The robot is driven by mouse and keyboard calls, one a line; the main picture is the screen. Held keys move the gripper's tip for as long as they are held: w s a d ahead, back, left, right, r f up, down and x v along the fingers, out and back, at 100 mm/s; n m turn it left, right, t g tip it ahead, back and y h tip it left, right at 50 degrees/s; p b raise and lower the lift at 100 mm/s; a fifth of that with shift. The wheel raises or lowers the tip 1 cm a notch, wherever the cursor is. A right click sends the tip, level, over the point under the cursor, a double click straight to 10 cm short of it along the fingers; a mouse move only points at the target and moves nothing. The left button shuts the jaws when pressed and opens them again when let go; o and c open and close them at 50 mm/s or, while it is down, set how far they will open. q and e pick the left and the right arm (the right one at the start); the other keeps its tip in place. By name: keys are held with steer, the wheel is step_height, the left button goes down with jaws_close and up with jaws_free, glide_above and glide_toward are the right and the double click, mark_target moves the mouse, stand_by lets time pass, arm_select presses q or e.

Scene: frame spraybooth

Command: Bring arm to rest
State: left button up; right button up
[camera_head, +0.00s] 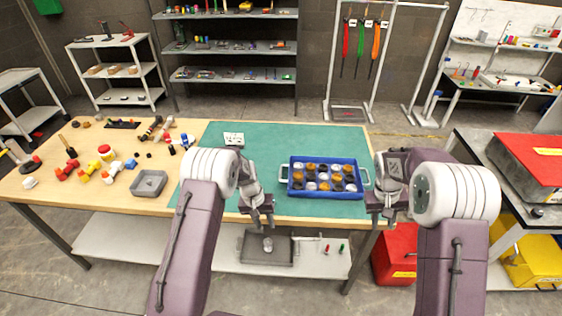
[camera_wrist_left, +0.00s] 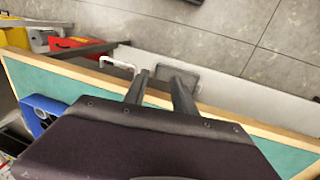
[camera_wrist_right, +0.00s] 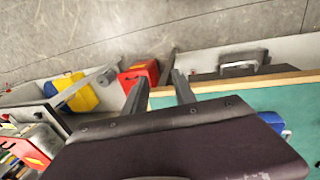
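My left gripper (camera_head: 262,219) hangs over the front edge of the workbench, left of the blue tray. Its two fingers stand apart with nothing between them, as the left wrist view (camera_wrist_left: 160,98) shows. My right gripper (camera_head: 382,219) hangs near the bench's front right corner, right of the blue tray. Its fingers are also apart and empty in the right wrist view (camera_wrist_right: 159,92). Both arms reach forward from the bottom of the head view, and neither gripper holds or visibly touches anything.
The blue tray (camera_head: 282,174) with orange, white and dark round pieces lies on the green mat (camera_head: 300,137). A grey tray (camera_head: 149,183) and several colourful parts lie on the bench's left. A red case (camera_head: 532,150) stands on the right-hand table. A lower shelf (camera_head: 120,239) runs underneath.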

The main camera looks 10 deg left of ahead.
steer(key=shift+w+r, duration=0.25)
steer(key=shift+r, duration=0.1)
steer(key=shift+s, duration=0.15)
